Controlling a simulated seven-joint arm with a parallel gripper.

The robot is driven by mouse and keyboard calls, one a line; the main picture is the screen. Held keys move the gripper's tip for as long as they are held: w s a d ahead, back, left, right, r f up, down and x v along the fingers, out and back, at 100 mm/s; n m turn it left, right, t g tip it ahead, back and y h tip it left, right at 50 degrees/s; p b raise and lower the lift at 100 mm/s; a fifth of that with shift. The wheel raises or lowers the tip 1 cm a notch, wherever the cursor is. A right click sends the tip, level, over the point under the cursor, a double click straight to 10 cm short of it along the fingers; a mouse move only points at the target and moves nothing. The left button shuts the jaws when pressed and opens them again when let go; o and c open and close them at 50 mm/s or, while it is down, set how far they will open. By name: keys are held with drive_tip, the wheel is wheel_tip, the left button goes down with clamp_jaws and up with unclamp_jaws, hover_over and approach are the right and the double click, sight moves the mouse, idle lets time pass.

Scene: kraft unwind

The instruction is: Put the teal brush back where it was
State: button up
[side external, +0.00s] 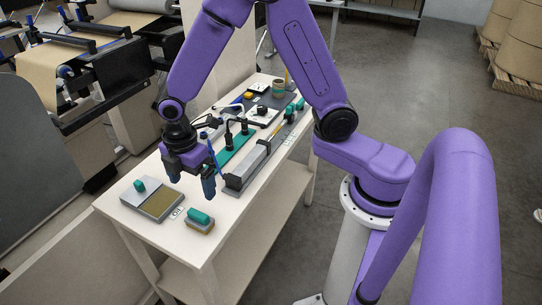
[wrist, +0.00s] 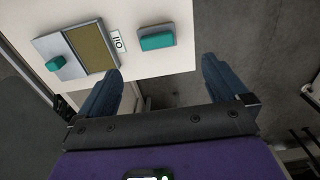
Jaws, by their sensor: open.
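The teal brush (side external: 199,217), a teal grip on a grey block with a brown lower part, rests on the near end of the white table. In the wrist view the brush (wrist: 156,38) lies near the table edge, beyond the fingertips and between their lines. The brush is apart from the fingers.
A shallow grey tray (side external: 162,203) with a brown surface and a teal-knobbed grey part lies left of the brush. A small white label (side external: 177,212) lies between them. A long grey fixture (side external: 253,164), a green stand (side external: 235,147) and several small items crowd the table's far half.

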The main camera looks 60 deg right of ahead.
drive_tip(key=s+d+r+m, duration=0.1)
drive_tip(key=s+d+r, duration=0.2)
drive_tip(key=s, duration=0.4)
drive_tip(key=s+d+r+m, duration=0.2)
drive_tip(key=s+d+r, duration=0.1)
drive_tip(key=s, duration=0.5)
drive_tip(key=s+d+r+m, duration=0.2)
drive_tip(key=s+d+r, duration=0.1)
drive_tip(key=s, duration=0.4)
drive_tip(key=shift+s+r, duration=0.3)
drive_tip(key=shift+r, duration=0.25)
